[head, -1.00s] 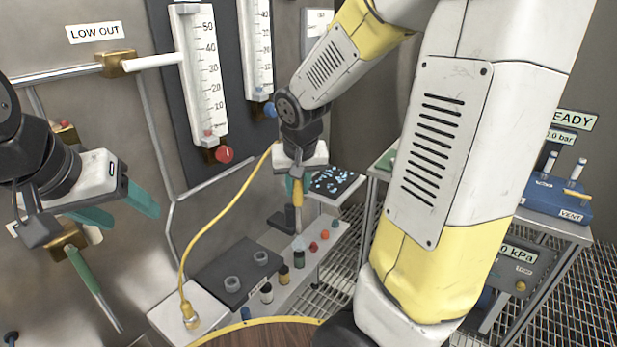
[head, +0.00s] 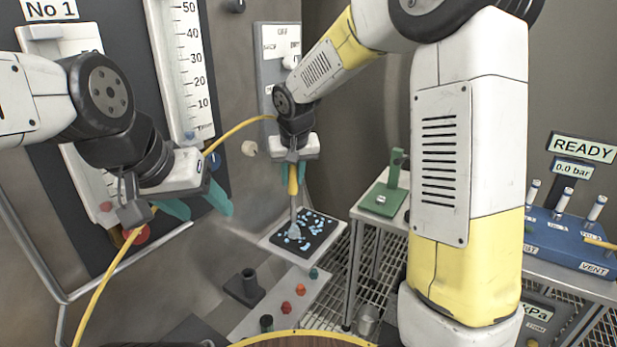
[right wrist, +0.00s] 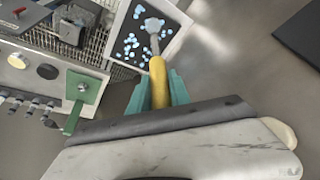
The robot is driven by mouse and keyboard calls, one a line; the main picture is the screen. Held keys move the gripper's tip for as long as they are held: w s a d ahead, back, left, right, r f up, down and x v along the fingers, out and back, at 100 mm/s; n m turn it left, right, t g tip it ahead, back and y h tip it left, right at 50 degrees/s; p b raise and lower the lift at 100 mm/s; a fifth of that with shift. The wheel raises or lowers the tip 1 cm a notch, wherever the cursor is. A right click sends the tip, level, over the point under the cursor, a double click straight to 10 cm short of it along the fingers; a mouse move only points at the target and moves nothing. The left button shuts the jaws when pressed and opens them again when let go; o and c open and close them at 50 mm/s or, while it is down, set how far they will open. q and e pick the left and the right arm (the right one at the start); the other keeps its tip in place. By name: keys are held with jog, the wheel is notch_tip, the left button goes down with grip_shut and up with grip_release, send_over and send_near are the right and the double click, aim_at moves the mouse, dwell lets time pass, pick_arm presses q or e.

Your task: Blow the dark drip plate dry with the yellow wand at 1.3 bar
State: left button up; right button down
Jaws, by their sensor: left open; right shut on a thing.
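My right gripper (head: 293,180) is shut on the yellow wand (head: 293,178), which points down. The wand's grey flared tip (head: 294,230) is over the dark drip plate (head: 320,222), at its left part in the head view. Pale blue drops cover much of the plate. The right wrist view shows the wand (right wrist: 158,82) between the teal fingers, its tip over the drop-covered plate (right wrist: 121,48). Whether the tip touches the plate I cannot tell. My left gripper (head: 205,204) is open and empty in front of the gauge board. The pressure sign (head: 572,169) reads 0.0 bar.
A yellow hose (head: 110,275) crosses behind my left gripper towards the wand. A blue valve block (head: 565,235) with several knobs stands at right, under a READY sign (head: 582,148). A green stand (head: 385,198) is right of the plate.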

jog(key=shift+w+d, duration=0.15)
jog(key=shift+w, duration=0.35)
jog(key=shift+f, duration=1.45)
